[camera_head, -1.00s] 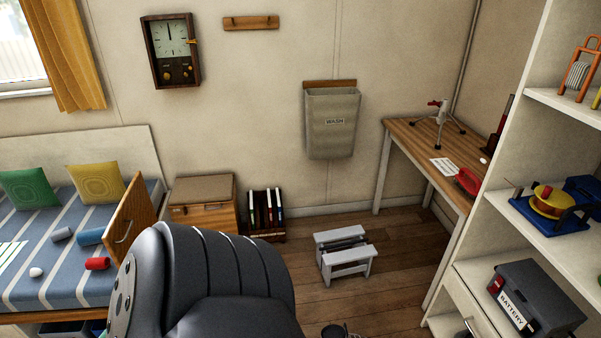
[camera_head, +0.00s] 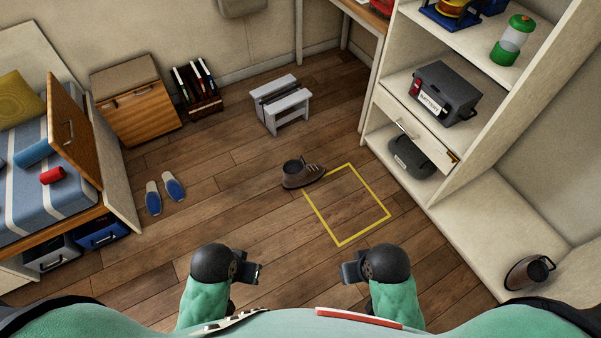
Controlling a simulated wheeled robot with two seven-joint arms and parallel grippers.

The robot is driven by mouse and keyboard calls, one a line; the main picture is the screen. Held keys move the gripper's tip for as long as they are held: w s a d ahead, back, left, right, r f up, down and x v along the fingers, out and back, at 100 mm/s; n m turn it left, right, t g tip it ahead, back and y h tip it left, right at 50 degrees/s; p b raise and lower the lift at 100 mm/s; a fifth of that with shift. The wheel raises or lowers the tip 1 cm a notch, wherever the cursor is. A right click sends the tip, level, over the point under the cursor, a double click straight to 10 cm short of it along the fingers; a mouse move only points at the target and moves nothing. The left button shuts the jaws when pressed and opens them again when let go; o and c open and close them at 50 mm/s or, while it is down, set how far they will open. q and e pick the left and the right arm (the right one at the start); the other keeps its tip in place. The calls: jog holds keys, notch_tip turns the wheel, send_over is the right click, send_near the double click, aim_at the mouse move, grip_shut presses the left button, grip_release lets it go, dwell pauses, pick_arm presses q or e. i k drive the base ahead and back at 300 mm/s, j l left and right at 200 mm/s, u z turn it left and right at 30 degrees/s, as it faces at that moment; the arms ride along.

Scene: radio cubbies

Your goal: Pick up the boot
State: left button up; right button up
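A brown lace-up boot (camera_head: 302,174) stands on the wooden floor, its toe to the right, at the upper left corner of a yellow outlined square (camera_head: 347,204). A second brown boot (camera_head: 528,272) is on the pale low ledge at the far right. My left gripper (camera_head: 250,272) and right gripper (camera_head: 350,272) are low in the picture, facing each other, well apart from both boots. Nothing shows held in either one. Their finger gaps are too small and dark to read.
A grey step stool (camera_head: 283,105) stands behind the floor boot. Blue slippers (camera_head: 163,195) lie to the left, near the bed. A white shelf unit (camera_head: 425,140) with a battery box (camera_head: 445,92) stands at the right. The floor between my grippers and the boot is clear.

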aim_at(297, 175)
jog(key=i+l+u, duration=0.15)
jog(key=i+l, duration=0.2)
jog(key=i, duration=0.25)
jog(key=i+l+u, duration=0.15)
jog(key=i+l, duration=0.3)
jog(key=l+u, duration=0.15)
jog(key=l, duration=1)
